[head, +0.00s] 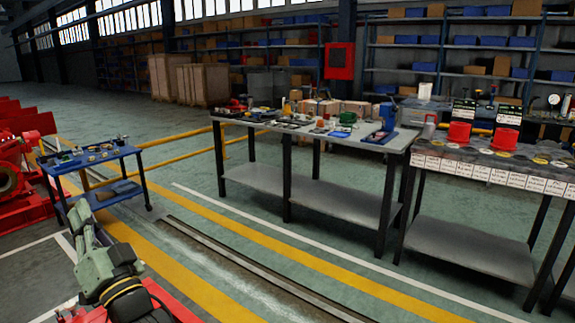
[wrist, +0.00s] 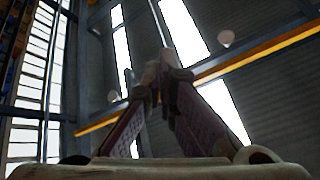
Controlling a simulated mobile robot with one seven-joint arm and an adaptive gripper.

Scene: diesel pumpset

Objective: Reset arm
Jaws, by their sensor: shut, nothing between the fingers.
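My arm is folded low at the bottom left of the head view, and my gripper's fingers are not clear there. In the wrist view my gripper (wrist: 165,70) points up toward the roof, its two dark fingers meeting at the tips. It is shut and holds nothing. Behind the fingers are the roof, bright window strips and a yellow beam (wrist: 270,47). No object is near the fingers.
A blue cart (head: 100,160) with small parts stands at the left, beside red machinery (head: 15,165). A long workbench (head: 260,122) with tools stands in the middle. Another bench (head: 470,250) with red cups is at right. Yellow rails (head: 185,150) stand behind the cart.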

